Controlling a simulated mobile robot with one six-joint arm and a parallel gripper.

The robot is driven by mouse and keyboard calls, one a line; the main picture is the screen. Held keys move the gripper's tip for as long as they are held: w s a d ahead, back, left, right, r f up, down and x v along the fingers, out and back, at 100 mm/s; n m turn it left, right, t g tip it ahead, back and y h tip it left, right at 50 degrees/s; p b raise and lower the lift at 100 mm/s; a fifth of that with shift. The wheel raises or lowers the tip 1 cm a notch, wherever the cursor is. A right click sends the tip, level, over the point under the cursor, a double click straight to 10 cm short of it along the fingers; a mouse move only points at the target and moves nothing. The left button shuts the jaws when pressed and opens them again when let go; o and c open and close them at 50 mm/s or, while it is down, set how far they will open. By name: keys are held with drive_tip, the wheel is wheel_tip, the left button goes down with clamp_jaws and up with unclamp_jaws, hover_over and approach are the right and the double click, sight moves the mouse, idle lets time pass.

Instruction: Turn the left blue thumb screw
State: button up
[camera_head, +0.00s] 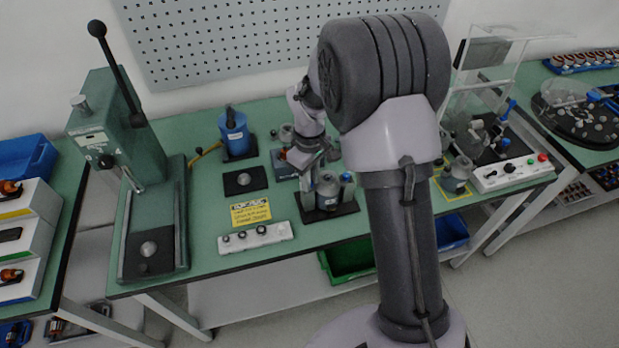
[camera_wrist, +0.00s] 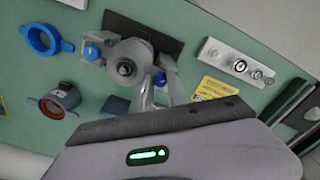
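The grey cylindrical stator unit (camera_head: 328,188) stands upright on a black base plate (camera_head: 343,210) on the green bench. It also shows in the wrist view (camera_wrist: 127,66), seen from above. The left blue thumb screw (camera_wrist: 158,79) is beside it in the wrist view, where this camera sees the bench turned around. The right blue thumb screw (camera_head: 347,177) is on the other side, also in the wrist view (camera_wrist: 92,53). My gripper (camera_wrist: 158,84) has its fingers apart at the left screw, which shows between the tips. Contact is unclear. In the head view my gripper (camera_head: 312,160) hides that screw.
A white knob panel (camera_head: 255,238) and a yellow label (camera_head: 250,211) lie left of the unit. A blue cylinder device (camera_head: 234,130) stands behind left. A lever press (camera_head: 125,140) stands at the far left. In the wrist view a blue ring (camera_wrist: 42,39) lies nearby.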

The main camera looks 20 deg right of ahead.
drive_tip(key=o, duration=0.3)
